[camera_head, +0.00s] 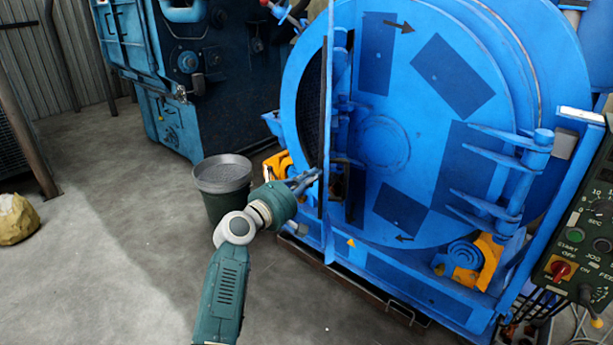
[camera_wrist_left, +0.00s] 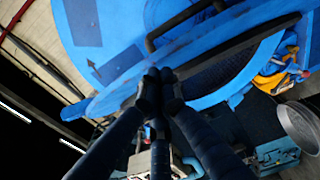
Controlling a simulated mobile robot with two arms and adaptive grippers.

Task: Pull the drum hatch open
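The blue drum hatch (camera_head: 425,130) is a large round door with darker rectangular patches and arrows, hinged at the right. Its left edge stands away from the drum rim (camera_head: 292,95), with a dark gap between them, so it looks partly open. My left gripper (camera_head: 312,176) is at this left edge, low on the hatch. In the left wrist view, the hatch (camera_wrist_left: 120,50) lies just beyond my left gripper (camera_wrist_left: 159,75), whose dark fingertips are together with nothing visible between them. Whether they touch the edge is unclear. My right gripper is out of view.
A grey-rimmed bucket (camera_head: 222,175) stands close behind my left wrist. A control panel (camera_head: 585,225) is at the right. A blue machine (camera_head: 180,75) stands at the back, and a yellowish lump (camera_head: 15,220) lies far left. Concrete floor (camera_head: 100,260) is clear at the left front.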

